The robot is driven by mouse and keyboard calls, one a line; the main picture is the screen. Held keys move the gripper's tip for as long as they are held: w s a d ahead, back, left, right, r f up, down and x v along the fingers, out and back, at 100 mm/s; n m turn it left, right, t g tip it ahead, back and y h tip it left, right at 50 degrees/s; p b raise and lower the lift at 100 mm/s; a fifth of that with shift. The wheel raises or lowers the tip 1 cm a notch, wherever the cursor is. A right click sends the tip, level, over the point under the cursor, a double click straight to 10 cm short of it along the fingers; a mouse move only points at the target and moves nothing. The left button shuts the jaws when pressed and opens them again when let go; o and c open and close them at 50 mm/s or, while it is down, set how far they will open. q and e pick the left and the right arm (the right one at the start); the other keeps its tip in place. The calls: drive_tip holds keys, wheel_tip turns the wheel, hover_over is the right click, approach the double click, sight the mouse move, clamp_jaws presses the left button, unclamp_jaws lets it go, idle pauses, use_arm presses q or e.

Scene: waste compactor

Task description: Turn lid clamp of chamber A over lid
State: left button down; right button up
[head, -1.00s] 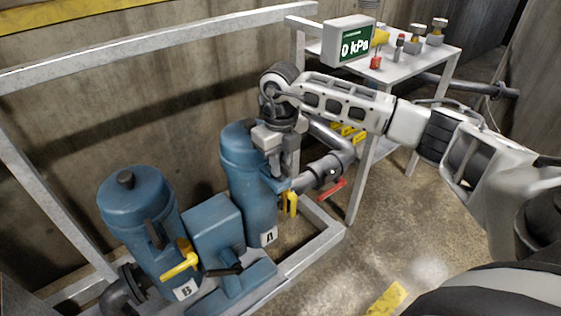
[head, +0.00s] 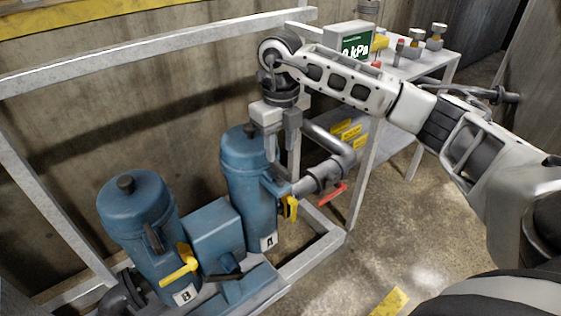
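Chamber A (head: 250,205) is the blue upright cylinder on the right, marked with a white "A" label. Its rounded lid (head: 236,144) is on top, partly behind my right gripper (head: 279,148). The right gripper points down at the right side of the lid, its two fingers apart with a gap between them and nothing seen held. I cannot make out the lid clamp of chamber A; the gripper covers part of that area. A yellow handle (head: 291,208) is on the chamber's lower front. My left gripper is not in view.
Chamber B (head: 140,225) stands at left with a dark clamp-like handle (head: 153,237) and a yellow handle (head: 180,263). A blue box unit (head: 214,232) stands between the chambers. A grey pipe (head: 325,178) with a red lever (head: 332,194) is at right, near a shelf table (head: 437,66).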

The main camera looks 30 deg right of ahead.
sight(280, 166)
wheel_tip(280, 166, up, 10)
drive_tip(key=shift+f, duration=0.15)
idle(0.5)
